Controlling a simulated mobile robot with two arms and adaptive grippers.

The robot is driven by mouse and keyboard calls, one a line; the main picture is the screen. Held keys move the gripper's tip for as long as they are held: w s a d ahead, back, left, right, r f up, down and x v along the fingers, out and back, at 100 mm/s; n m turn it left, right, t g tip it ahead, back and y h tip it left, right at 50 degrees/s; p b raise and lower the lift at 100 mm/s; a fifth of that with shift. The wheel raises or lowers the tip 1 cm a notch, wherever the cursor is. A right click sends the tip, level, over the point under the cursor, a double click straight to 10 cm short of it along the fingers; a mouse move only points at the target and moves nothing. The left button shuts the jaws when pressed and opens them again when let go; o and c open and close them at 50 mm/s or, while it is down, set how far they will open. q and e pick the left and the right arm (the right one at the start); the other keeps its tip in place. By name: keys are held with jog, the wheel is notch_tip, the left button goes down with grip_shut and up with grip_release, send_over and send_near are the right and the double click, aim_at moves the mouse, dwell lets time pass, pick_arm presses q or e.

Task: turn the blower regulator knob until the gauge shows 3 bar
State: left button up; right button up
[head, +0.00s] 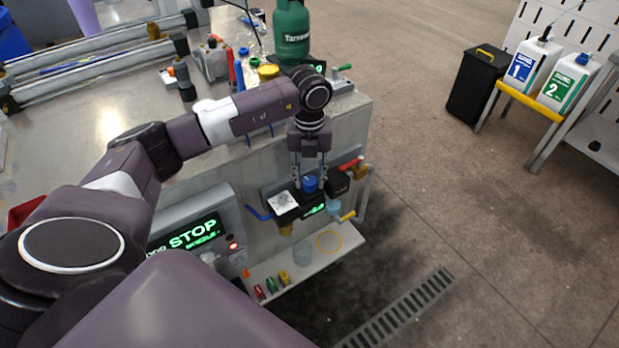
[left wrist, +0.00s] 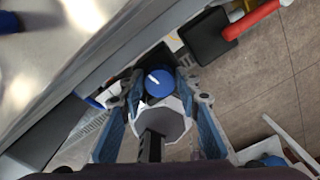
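The blue regulator knob (head: 310,184) sits on top of a black unit on the front of the bench, and it also shows in the left wrist view (left wrist: 158,82) with a white pointer mark on its top. My left gripper (head: 309,182) points down over the knob. Its fingers stand on either side of the knob, with small gaps visible in the left wrist view (left wrist: 160,88). The gauge display (head: 314,210) below the knob has green lit digits, tilted and too small to read surely. My right gripper is not in view.
A red-handled valve (head: 351,164), a blue lever (head: 259,213) and a yellow handle (head: 348,215) are close around the unit. A STOP screen (head: 190,234) is to the left. A green gas bottle (head: 291,30) stands on the bench. The floor to the right is open.

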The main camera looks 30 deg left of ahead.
aim_at(310, 180)
pick_arm(q)
jog(key=shift+s, duration=0.1)
notch_tip(310, 180, up, 12)
dwell(0.6)
jog(key=shift+d, duration=0.1)
dwell(0.3)
